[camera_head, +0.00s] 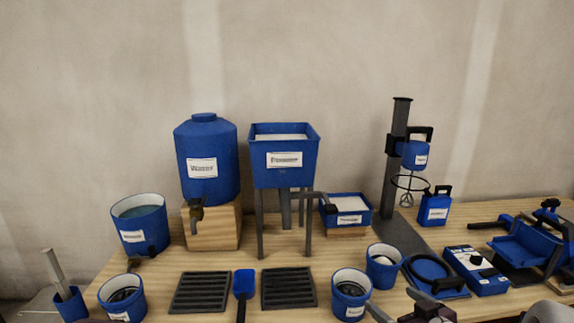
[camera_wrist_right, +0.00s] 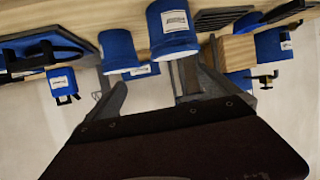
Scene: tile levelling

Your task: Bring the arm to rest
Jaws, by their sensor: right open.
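My right gripper (camera_head: 393,301) shows at the bottom edge of the head view, right of the middle, over the front of the table. Its two grey fingers stand apart, with nothing visible held between them. In the right wrist view the open fingers (camera_wrist_right: 150,78) point toward the table, which looks upside down there. A blue labelled cup (camera_head: 350,297) stands just left of the gripper in the head view; I cannot tell the exact gap. My left gripper is not in view.
A wooden table (camera_head: 215,260) is crowded. A blue water tank (camera_head: 207,150), a hopper on legs (camera_head: 284,160) and a mixer stand (camera_head: 393,170) stand at the back.

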